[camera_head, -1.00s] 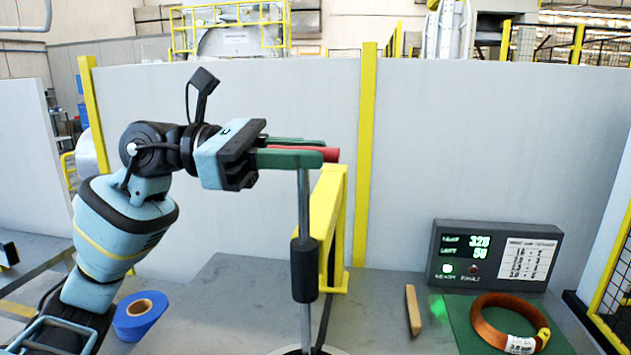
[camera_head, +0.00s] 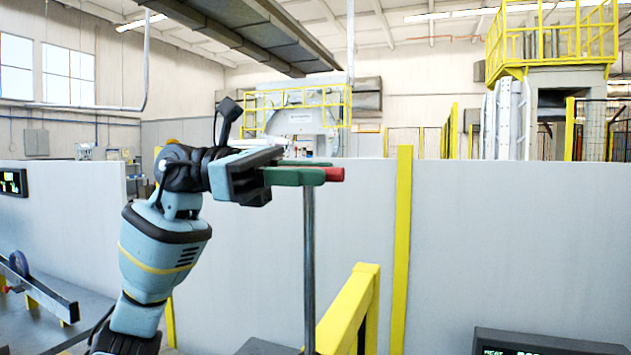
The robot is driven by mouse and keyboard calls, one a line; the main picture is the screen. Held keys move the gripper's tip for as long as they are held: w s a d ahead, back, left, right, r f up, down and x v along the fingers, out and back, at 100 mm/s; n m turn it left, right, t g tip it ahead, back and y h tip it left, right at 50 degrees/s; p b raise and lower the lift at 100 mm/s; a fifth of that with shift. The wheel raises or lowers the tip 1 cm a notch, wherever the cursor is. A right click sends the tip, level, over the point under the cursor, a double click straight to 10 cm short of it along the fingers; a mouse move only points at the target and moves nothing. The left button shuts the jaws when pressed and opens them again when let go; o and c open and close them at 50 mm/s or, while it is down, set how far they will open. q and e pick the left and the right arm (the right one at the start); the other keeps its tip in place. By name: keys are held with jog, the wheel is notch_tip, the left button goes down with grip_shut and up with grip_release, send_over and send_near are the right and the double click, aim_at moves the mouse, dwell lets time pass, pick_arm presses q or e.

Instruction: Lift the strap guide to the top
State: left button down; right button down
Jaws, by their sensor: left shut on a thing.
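The strap guide shows as a red handle (camera_head: 334,174) at the top of a thin grey upright rod (camera_head: 309,260). The rod runs down out of the bottom of the picture, so its lower part is out of view. My left gripper (camera_head: 297,175) comes in from the left with its green fingers shut around the red handle, whose end sticks out to the right of the fingers. The handle is just below the height of the wall's top edge in the picture. My right gripper is not in view.
A yellow frame (camera_head: 345,315) stands right of the rod's lower part. A grey partition wall (camera_head: 500,240) with a yellow post (camera_head: 402,250) is behind. A dark display box (camera_head: 545,343) shows at the bottom right. The space above the gripper is clear.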

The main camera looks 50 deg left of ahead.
pick_arm(q)
jog(key=shift+s+a+r, duration=0.1)
jog(key=shift+a+r, duration=0.05)
jog(key=shift+r, duration=0.25)
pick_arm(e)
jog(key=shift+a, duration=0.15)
pick_arm(q)
jog(key=c, duration=1.6)
grip_release()
jog(key=shift+o, duration=1.2)
jog(key=shift+f, duration=0.1)
jog(key=shift+f, duration=0.1)
